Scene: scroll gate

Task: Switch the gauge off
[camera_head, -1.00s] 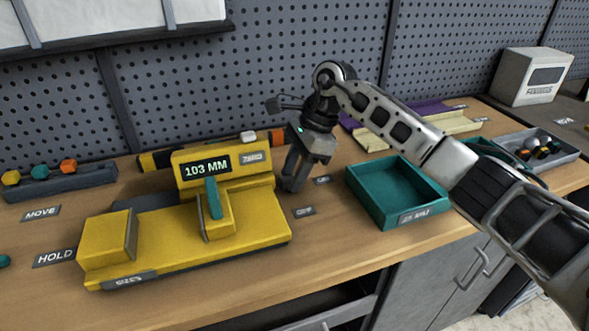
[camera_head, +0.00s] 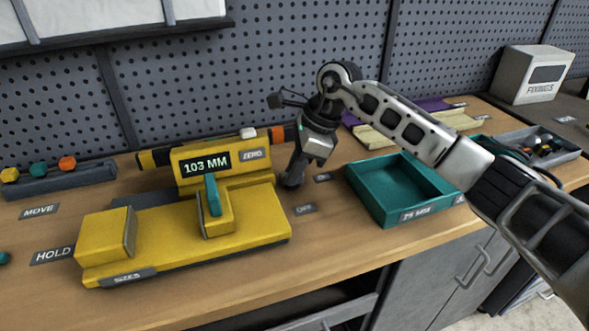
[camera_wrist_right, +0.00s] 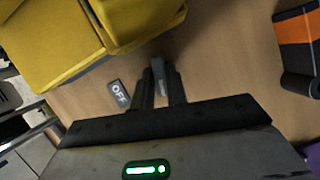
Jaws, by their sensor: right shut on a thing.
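The yellow gauge (camera_head: 180,245) stands on the bench, its display (camera_head: 205,163) reading 103 MM. It has a teal piece (camera_head: 213,195) at its middle and a ZERO label (camera_head: 254,154). My right gripper (camera_head: 291,183) points down at the gauge's right end. In the right wrist view, its fingers (camera_wrist_right: 160,88) are shut on a small grey switch piece (camera_wrist_right: 158,72), mostly hidden between them. The OFF label (camera_wrist_right: 119,93) lies beside the fingers; it also shows faintly in the head view (camera_head: 304,208). My left gripper is not in view.
A teal tray (camera_head: 385,206) stands to the right, with a grey tray (camera_head: 560,152) of small parts beyond. A grey rack (camera_head: 60,182) of coloured pieces is at the left. HOLD (camera_head: 54,255) and MOVE (camera_head: 39,211) labels lie on the bench. An orange-and-black object (camera_wrist_right: 297,45) is near my gripper.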

